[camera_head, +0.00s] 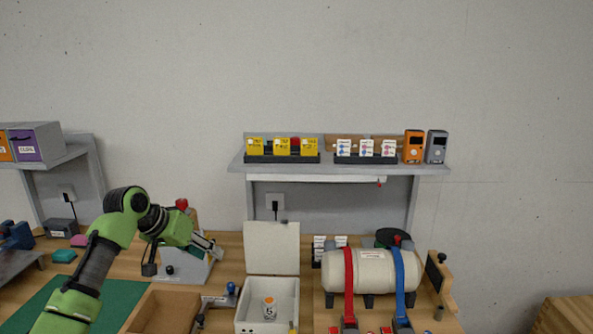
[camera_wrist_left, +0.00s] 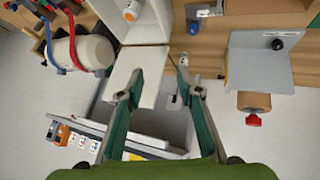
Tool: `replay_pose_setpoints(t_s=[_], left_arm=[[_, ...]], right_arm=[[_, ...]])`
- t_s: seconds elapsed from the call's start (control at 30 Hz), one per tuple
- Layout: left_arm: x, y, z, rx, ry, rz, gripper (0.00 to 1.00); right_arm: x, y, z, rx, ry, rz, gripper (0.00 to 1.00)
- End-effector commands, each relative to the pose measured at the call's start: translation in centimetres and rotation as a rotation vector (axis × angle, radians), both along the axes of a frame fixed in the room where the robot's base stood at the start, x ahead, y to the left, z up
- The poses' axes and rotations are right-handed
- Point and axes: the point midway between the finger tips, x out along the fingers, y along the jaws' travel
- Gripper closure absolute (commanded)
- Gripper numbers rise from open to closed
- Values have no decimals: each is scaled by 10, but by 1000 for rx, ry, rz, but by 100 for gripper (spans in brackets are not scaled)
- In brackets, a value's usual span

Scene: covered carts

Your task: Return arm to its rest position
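My left arm comes in from the left in the head view, and its gripper (camera_head: 211,246) is in the air to the left of an open white box. In the left wrist view the two green fingers (camera_wrist_left: 155,78) are spread apart with nothing held between them. The raised white lid (camera_wrist_left: 152,88) shows beyond and between the fingers, apart from them as far as I can tell. My right arm and gripper are not in view.
The white box (camera_head: 246,326) holds a small container with an orange top (camera_head: 269,308). A white tank (camera_head: 372,270) with red and blue straps stands to its right. A wooden tray (camera_head: 146,310) and green mat (camera_head: 118,294) lie left. A loaded shelf (camera_head: 340,168) hangs behind.

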Motion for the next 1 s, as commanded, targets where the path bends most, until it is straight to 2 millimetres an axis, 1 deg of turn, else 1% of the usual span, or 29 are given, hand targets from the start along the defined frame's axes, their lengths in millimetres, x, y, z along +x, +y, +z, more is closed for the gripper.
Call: replay_pose_setpoints(t_s=[0.03, 0.17, 0.27, 0.37, 0.43, 0.47, 0.5, 0.57, 0.6, 0.67, 0.7, 0.77, 0.8, 0.87, 0.9, 0.97, 1.0], left_arm=[[-5, -4, -13, 10, 9, -8, 67], [-19, -14, -44, 39, 24, -25, 67], [-34, -21, -71, 64, 39, -39, 67], [-56, -31, -105, 93, 58, -58, 67], [-77, -39, -132, 116, 72, -72, 67], [-88, -43, -145, 126, 78, -77, 67], [-103, -47, -161, 139, 85, -84, 67], [-127, -53, -182, 158, 94, -93, 67], [-144, -57, -196, 168, 102, -96, 67], [-169, -61, -214, 185, 111, -98, 67], [-186, -63, -224, 196, 116, -98, 67], [-213, -66, -238, 208, 126, -97, 67], [-231, -66, -246, 217, 133, -92, 67], [-258, -67, -256, 230, 142, -85, 67], [-276, -66, -261, 239, 149, -77, 67], [-303, -64, -267, 252, 159, -64, 67], [-321, -63, -269, 260, 165, -54, 67]], right_arm=[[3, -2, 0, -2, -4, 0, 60], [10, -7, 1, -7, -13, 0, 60], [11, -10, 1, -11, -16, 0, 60], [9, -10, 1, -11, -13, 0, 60], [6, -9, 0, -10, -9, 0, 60], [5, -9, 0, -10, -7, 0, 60], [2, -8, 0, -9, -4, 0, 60], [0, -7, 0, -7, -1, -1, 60], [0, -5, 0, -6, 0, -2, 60], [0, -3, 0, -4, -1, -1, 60], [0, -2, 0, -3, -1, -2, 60], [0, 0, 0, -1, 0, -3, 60], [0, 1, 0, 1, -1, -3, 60], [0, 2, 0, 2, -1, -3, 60], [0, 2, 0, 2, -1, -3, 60], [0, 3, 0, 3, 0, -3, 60], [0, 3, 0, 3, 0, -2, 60]])
